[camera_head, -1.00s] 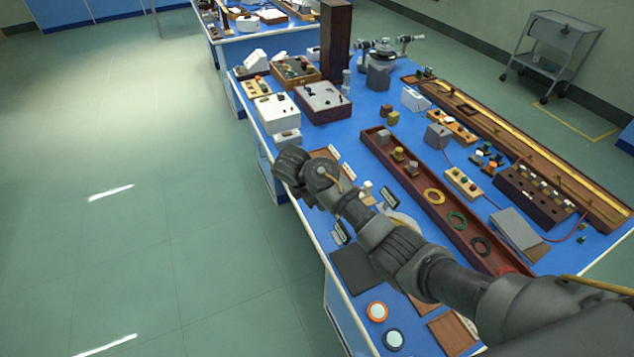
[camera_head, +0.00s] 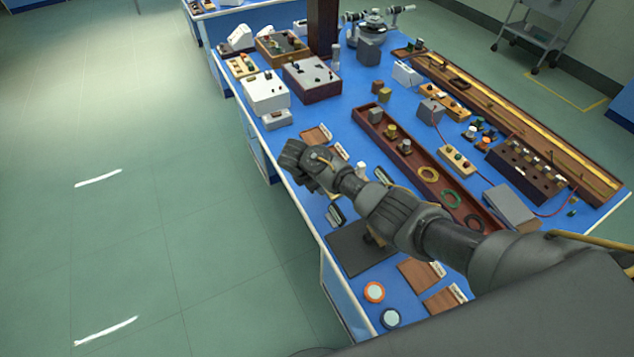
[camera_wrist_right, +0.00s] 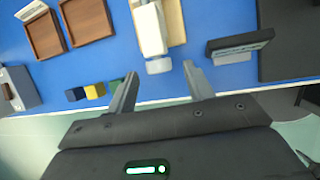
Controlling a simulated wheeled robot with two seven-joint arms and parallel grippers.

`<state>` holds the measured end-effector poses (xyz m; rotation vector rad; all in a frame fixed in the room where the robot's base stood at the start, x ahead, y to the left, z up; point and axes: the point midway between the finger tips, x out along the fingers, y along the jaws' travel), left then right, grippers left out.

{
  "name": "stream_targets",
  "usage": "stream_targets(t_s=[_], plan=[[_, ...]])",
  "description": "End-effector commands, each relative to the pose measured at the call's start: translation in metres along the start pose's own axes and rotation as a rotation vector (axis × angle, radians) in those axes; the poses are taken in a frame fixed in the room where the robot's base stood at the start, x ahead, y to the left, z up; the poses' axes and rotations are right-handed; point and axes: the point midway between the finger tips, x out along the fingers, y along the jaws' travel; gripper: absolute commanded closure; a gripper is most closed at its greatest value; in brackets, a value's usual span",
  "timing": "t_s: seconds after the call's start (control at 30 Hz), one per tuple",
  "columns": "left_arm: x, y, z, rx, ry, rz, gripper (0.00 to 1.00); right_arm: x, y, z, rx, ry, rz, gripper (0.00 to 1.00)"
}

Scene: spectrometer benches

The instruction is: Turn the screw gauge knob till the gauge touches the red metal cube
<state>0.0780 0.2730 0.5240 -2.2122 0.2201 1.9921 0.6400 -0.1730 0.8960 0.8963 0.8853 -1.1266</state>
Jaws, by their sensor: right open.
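My right gripper (camera_wrist_right: 160,90) is open in the right wrist view, its two fingers apart with nothing held. A pale grey cylindrical knob (camera_wrist_right: 158,66) lies just beyond the fingertips, roughly in line with the gap and not gripped. It is on the end of a white and grey gauge body (camera_wrist_right: 150,28) on a light wooden block (camera_wrist_right: 172,22). In the head view my right gripper (camera_head: 296,157) is over the bench's left edge, its fingers hard to make out. I cannot make out the red metal cube in either view. My left gripper is not in view.
Brown trays (camera_wrist_right: 45,36) are at upper left. A black labelled piece (camera_wrist_right: 238,45) stands close on the right. A long brown tray (camera_head: 440,190) lies beyond my arm.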

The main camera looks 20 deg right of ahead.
Motion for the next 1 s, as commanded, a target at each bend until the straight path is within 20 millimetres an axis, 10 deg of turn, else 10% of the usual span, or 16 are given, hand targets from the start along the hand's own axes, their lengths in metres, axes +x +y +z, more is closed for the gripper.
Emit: stream_targets(t_s=[0.47, 0.83, 1.0], plan=[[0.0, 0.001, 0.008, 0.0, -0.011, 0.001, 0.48, 0.017, 0.001, 0.0, -0.001, 0.0, 0.002, 0.48], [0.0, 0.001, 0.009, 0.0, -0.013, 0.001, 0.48, 0.016, 0.0, -0.001, -0.001, 0.001, 0.002, 0.93], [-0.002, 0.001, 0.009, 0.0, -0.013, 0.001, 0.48, 0.016, 0.0, 0.0, 0.003, 0.0, 0.012, 0.93]])
